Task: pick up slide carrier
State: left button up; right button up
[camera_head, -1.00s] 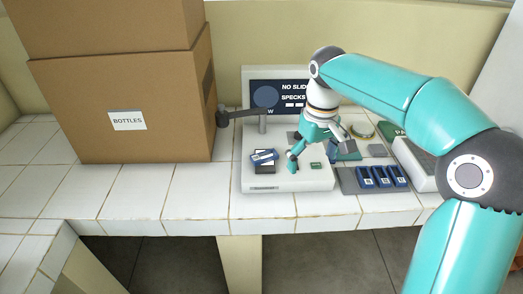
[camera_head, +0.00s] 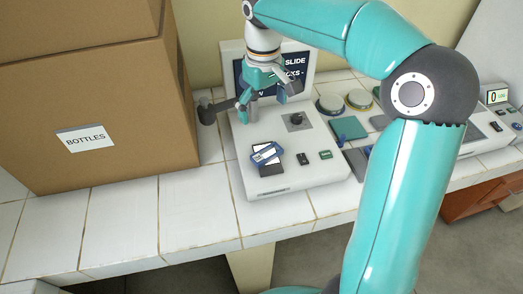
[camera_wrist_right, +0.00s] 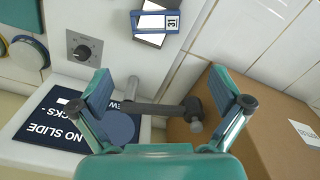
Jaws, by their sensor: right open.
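A blue slide carrier (camera_head: 266,154) with a white label lies askew on the dark square stage of the white reader (camera_head: 262,185). In the right wrist view the carrier (camera_wrist_right: 155,22) shows at the top edge, its label reading 31. My right gripper (camera_head: 266,100) is open and empty. It hangs above the back of the reader, in front of the screen, behind and apart from the carrier. My left gripper is not in view.
A dark jointed arm (camera_wrist_right: 160,109) sticks out beside the screen (camera_wrist_right: 75,125), below my fingers. A big cardboard box (camera_head: 95,120) labelled BOTTLES stands close on the left. A knob (camera_head: 296,119) and small buttons sit on the reader. Round-lidded dishes (camera_head: 358,99) stand to the right.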

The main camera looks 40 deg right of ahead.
send_over(266, 152)
notch_tip(266, 152, down, 8)
jog(key=shift+s+d+f, duration=0.15)
jog(key=shift+f, duration=0.05)
jog(key=shift+f+p, duration=0.35)
jog(key=shift+f, duration=2.8)
jog(key=c, duration=0.9)
jog(key=shift+r, duration=0.1)
jog(key=shift+w+r, duration=0.1)
jog(key=shift+w, duration=0.1)
